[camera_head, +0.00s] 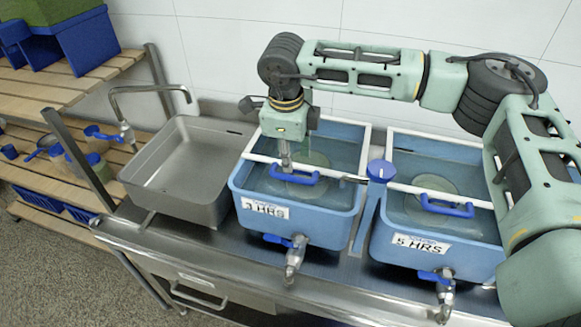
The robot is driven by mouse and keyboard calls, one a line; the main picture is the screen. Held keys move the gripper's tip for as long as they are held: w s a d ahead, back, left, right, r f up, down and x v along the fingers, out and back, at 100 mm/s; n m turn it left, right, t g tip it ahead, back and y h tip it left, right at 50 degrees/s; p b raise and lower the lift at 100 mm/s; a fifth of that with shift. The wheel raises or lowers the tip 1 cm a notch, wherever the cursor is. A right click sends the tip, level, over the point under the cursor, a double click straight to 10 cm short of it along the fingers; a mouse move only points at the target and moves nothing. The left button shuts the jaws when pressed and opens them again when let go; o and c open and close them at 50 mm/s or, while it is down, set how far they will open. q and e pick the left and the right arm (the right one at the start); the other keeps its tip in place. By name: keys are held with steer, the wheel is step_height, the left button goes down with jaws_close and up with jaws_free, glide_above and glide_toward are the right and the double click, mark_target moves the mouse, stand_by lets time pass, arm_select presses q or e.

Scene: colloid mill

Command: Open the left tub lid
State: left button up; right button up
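The left tub (242,192) is a blue basin with a label ending in "HRS", set in the steel counter. Its clear lid (335,150) has a white rim and a blue handle (305,179) along its front part. My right arm reaches over from the right, and my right gripper (285,163) points down at the left end of the handle. The fingers overlap the handle in this view; whether they grip it is too small to tell. My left gripper is not in view.
A second blue tub (430,260) labelled "5 HRS" stands at right, with its own blue-handled lid. A blue-topped post (381,171) stands between the tubs. An empty steel sink (180,180) with a tap is at left. Wooden shelves (60,90) hold blue bins.

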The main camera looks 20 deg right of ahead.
mark_target(293, 176)
steer(key=f+p, duration=0.1)
steer(key=f, duration=0.1)
steer(key=f+p, duration=0.1)
steer(key=f, duration=0.1)
steer(key=w+f, duration=0.1)
steer(key=f, duration=0.1)
steer(key=shift+d+f+p, duration=0.2)
steer(key=shift+d+p, duration=0.2)
steer(key=shift+f, duration=0.45)
steer(key=shift+c, duration=0.3)
jaws_close()
